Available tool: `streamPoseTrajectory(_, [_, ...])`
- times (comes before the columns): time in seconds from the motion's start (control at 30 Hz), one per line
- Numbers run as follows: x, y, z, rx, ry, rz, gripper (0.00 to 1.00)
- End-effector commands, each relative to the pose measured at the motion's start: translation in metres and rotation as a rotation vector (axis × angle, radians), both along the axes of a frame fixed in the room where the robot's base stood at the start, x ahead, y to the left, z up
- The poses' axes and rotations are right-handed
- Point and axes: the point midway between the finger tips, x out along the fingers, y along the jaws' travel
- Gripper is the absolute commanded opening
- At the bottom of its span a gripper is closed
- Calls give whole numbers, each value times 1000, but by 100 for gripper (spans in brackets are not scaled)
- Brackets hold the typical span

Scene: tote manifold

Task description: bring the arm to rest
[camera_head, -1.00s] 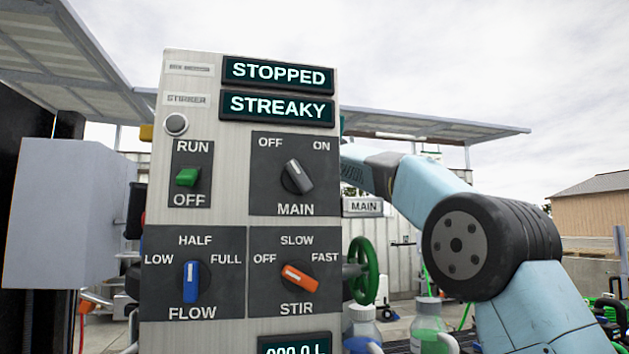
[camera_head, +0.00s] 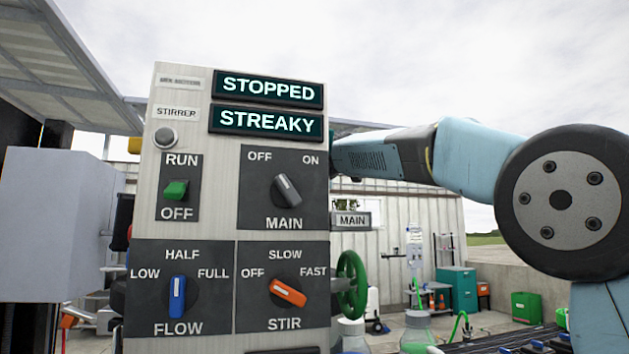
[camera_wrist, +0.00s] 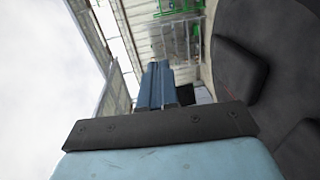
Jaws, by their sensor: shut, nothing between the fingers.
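My arm reaches in from the right in the head view and its far end passes behind the control panel (camera_head: 225,145), so my gripper is hidden there. In the wrist view my gripper (camera_wrist: 155,70) shows as two blue-grey fingers side by side, shut and empty. The panel's displays read STOPPED (camera_head: 268,88) and STREAKY (camera_head: 267,122). The green switch (camera_head: 176,190) is at the RUN end. The grey MAIN knob (camera_head: 287,190) points up and left. The blue FLOW knob (camera_head: 177,296) points to HALF, and the orange STIR knob (camera_head: 289,292) lies slanted between OFF and FAST.
A green handwheel (camera_head: 351,285) stands just right of the panel, below a MAIN sign (camera_head: 351,220). A bottle with green liquid (camera_head: 416,335) is at the lower right. A grey box (camera_head: 55,225) is left of the panel. Open sky lies above the arm.

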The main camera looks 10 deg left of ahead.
Motion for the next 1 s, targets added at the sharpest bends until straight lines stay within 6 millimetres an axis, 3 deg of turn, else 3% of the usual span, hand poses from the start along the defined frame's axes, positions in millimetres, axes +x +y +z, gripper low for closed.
streamPoseTrajectory(0.3, [-24, -11, 2, 1, 0, 0, 0])
streamPoseTrajectory(0.67, [-27, -20, -1, 10, 18, -11, 0])
streamPoseTrajectory(0.77, [-33, -39, -11, 40, 66, -42, 0])
streamPoseTrajectory(1.0, [-68, -127, -67, 192, 291, -208, 0])
